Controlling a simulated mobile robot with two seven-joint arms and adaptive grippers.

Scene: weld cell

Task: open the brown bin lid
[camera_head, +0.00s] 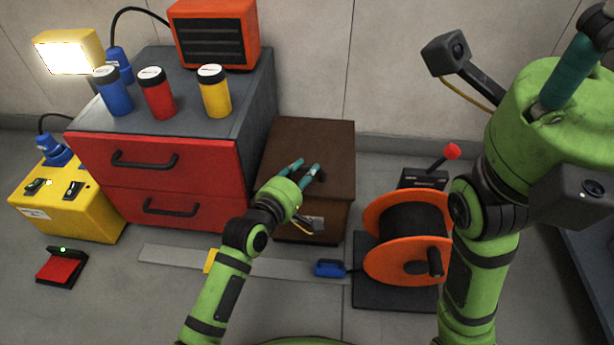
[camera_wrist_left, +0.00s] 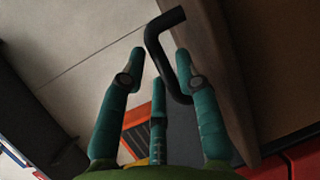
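The brown bin (camera_head: 330,218) stands on the floor right of the red-fronted cabinet. Its flat brown lid (camera_head: 328,142) lies shut on top. My left gripper (camera_head: 301,167) is over the front part of the lid, fingers pointing toward the back. In the left wrist view, the gripper's teal fingers (camera_wrist_left: 160,72) are spread apart. A black bent handle (camera_wrist_left: 156,45) stands out from the brown lid and passes between the fingertips, close to the right finger; contact cannot be told. My right gripper (camera_head: 572,68) is at the upper right, far from the bin and partly cut off by the frame.
An orange cable reel (camera_head: 384,270) and a lever box with a red knob (camera_head: 451,151) stand right of the bin. The grey-topped cabinet (camera_head: 170,183) with red drawers is close on its left. A flat metal strip (camera_head: 175,256) lies in front. The wall is behind.

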